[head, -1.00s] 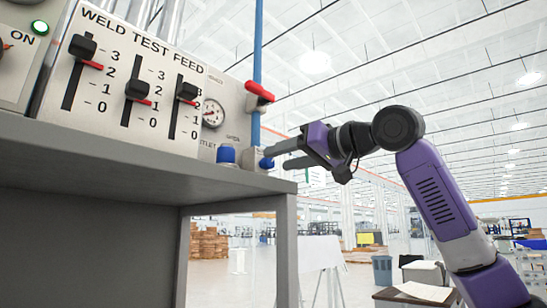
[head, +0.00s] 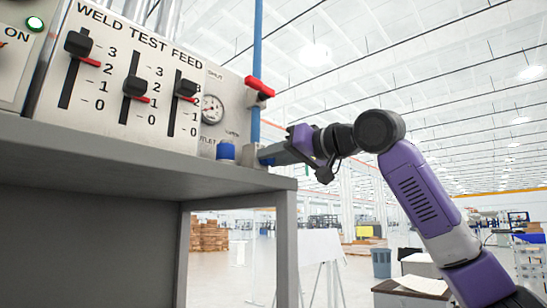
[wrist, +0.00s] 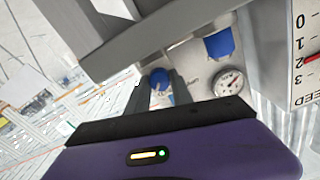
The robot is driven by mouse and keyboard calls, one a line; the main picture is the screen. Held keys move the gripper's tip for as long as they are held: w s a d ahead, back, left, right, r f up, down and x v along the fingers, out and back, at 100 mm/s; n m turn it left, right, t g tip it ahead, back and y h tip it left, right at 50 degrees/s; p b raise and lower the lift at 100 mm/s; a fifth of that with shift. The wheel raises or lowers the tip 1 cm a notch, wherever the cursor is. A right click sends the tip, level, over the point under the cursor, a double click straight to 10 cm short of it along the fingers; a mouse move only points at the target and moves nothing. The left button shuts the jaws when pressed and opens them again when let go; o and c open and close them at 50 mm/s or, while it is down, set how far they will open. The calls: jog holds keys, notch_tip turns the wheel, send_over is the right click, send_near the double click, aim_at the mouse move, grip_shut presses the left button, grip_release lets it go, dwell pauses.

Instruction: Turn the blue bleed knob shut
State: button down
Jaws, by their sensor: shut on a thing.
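The blue bleed knob (wrist: 158,80) shows between my gripper's fingertips in the wrist view, at the side of a small grey block below the blue pipe. In the head view my gripper (head: 270,154) reaches in from the right and its fingers cover the knob. My gripper, also in the wrist view (wrist: 160,88), is shut on the knob, one finger on each side. The knob's marking and how far it is turned cannot be made out.
A larger blue knob (head: 226,152) stands left of my gripper by the gauge (head: 212,109). A red valve handle (head: 260,87) sits above on the blue pipe (head: 257,50). The grey shelf (head: 150,154) runs just below. A slider panel (head: 125,80) is at left.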

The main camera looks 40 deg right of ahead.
jog(key=shift+n, duration=0.3)
jog(key=n+p, duration=0.2)
jog(key=n, duration=0.1)
jog(key=shift+r+n, duration=0.1)
jog(key=shift+n, duration=0.2)
jog(key=n+p, duration=0.1)
jog(key=n, duration=0.3)
jog(key=shift+a+n, duration=0.1)
jog(key=shift+n, duration=0.2)
jog(key=n+p, duration=0.1)
jog(key=n, duration=0.3)
jog(key=shift+p, duration=0.3)
jog(key=shift+a+f+n+p, duration=0.1)
jog(key=shift+f+n+p, duration=0.1)
jog(key=shift+n, duration=1.05)
jog(key=shift+f+n+p, duration=0.1)
jog(key=shift+n+p, duration=0.05)
jog(key=shift+n, duration=1.1)
jog(key=c, duration=1.1)
grip_release()
